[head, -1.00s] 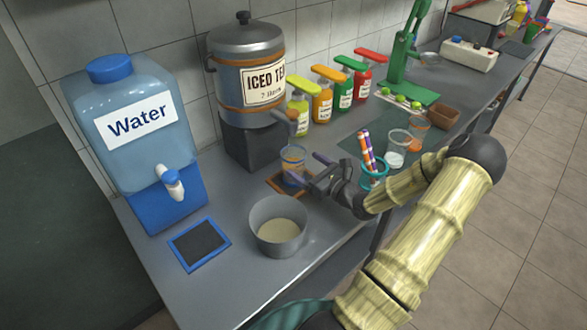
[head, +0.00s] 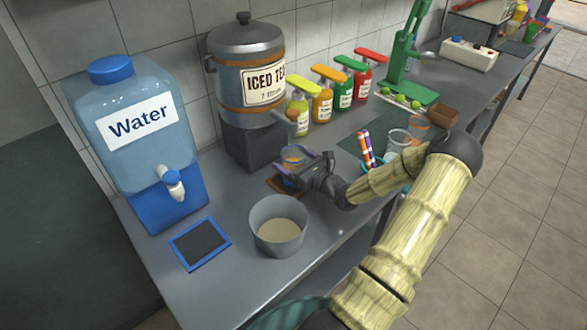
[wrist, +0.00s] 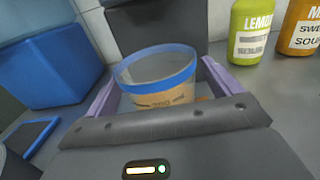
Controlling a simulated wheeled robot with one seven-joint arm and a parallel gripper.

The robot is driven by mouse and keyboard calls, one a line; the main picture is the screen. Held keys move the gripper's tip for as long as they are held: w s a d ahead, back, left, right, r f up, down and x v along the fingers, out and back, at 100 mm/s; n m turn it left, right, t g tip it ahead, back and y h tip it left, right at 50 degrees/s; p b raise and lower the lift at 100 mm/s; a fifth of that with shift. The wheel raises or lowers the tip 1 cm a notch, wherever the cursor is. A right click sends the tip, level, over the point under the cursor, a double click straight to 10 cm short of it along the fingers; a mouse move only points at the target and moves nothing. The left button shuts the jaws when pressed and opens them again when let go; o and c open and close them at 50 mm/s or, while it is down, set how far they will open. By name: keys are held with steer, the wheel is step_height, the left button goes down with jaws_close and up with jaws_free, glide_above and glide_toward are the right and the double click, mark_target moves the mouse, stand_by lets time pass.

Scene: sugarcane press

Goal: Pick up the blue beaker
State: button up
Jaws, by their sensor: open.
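The blue beaker is a clear cup with a blue rim, seen in the wrist view (wrist: 158,82) and partly hidden in the head view (head: 292,157). It stands upright on a small brown coaster (head: 279,185) in front of the iced tea dispenser. My gripper (head: 306,165) is open at the beaker, with its purple fingers on either side of it. In the wrist view the fingers (wrist: 158,92) flank the beaker; I cannot tell whether they touch it. The lower part of the beaker is hidden by my gripper.
A grey pot (head: 277,238) stands close in front of my gripper. The iced tea dispenser (head: 247,85) is behind the beaker, the water dispenser (head: 150,207) to the left. Syrup bottles (head: 322,100) and clear cups (head: 397,141) are to the right. A blue-framed mat (head: 200,243) lies empty.

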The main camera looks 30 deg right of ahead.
steer(key=c, duration=1.2)
steer(key=shift+r, duration=0.15)
steer(key=shift+c, duration=0.2)
steer(key=shift+r, duration=1.65)
steer(key=s+d+b, duration=0.1)
steer(key=s+d, duration=0.2)
steer(key=s, duration=1.4)
steer(key=shift+s, duration=0.3)
steer(key=shift+d, duration=0.1)
